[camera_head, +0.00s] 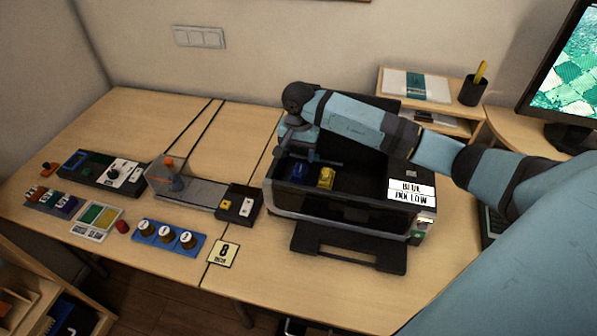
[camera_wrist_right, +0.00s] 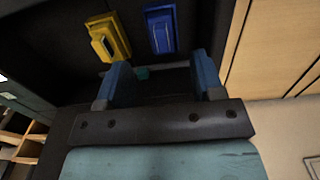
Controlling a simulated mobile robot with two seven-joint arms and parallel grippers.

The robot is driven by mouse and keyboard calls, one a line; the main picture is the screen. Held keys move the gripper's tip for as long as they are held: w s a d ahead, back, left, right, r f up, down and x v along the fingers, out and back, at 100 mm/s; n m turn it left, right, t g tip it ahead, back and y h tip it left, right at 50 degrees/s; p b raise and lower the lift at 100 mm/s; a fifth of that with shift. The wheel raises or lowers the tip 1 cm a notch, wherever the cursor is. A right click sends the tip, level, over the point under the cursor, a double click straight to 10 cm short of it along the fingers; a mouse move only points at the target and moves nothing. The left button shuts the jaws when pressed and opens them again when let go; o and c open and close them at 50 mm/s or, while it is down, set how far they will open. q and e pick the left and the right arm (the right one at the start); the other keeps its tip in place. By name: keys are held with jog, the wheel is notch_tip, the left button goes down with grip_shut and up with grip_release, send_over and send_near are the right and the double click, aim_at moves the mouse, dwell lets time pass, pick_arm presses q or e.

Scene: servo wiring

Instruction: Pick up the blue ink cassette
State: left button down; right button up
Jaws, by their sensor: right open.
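The blue ink cassette (camera_head: 299,171) sits inside the open black printer (camera_head: 330,213), left of the yellow cassette (camera_head: 325,178). In the right wrist view the blue cassette (camera_wrist_right: 161,27) lies ahead of the fingertips, roughly between their lines, with the yellow cassette (camera_wrist_right: 107,37) beside it. My right gripper (camera_head: 296,156) is over the printer's left part, fingers parted and empty; its fingers also show in the wrist view (camera_wrist_right: 162,72). My left gripper is out of view.
A tray (camera_head: 348,261) juts from the printer's front. A shelf with a pen cup (camera_head: 473,91) stands behind right.

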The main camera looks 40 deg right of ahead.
aim_at(298, 167)
notch_tip(298, 167, down, 7)
jog(key=shift+a+r+p, duration=0.1)
jog(key=shift+r+p, duration=0.1)
jog(key=shift+p, duration=0.35)
jog(key=c, duration=1)
